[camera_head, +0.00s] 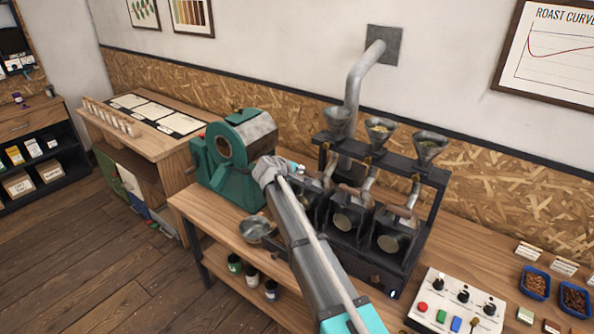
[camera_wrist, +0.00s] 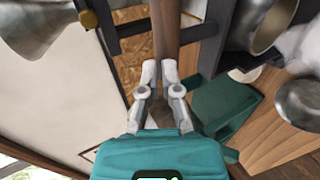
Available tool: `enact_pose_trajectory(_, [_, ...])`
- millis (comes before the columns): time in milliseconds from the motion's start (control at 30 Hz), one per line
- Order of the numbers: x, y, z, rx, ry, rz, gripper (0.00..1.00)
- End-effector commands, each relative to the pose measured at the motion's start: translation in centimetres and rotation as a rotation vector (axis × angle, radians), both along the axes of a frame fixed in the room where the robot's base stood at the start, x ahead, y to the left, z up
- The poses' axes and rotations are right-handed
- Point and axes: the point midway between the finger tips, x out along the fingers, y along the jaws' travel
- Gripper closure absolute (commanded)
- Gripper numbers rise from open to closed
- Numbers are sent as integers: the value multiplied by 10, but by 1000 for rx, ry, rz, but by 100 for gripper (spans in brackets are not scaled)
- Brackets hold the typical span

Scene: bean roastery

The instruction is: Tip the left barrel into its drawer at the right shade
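The sample roaster (camera_head: 370,262) has several dark roasting units side by side; the middle barrel (camera_head: 345,217) and right barrel (camera_head: 391,242) show round metal fronts. My forearm and wrist cover much of the left barrel at the left end, and its drawer is hidden. My gripper (camera_wrist: 159,72) is at that left end, turned away behind my wrist in the head view. In the wrist view its fingers are close together on both sides of a brown wooden handle (camera_wrist: 166,32) and appear shut on it. The handle seems to be the left barrel's. The bean shade inside cannot be seen.
Metal funnels (camera_head: 379,130) stand on a rack above the barrels. A green roaster (camera_head: 229,165) is close on the left, with a metal bowl (camera_head: 257,229) in front. A button panel (camera_head: 456,303) and blue bean trays (camera_head: 536,283) lie at right.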

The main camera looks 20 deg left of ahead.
Motion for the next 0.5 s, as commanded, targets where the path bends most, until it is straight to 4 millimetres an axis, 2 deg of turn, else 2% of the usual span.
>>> enact_pose_trajectory(233, [0, 1, 5, 0, -3, 2, 100])
enact_pose_trajectory(500, [-16, 4, 21, 0, -3, 0, 100])
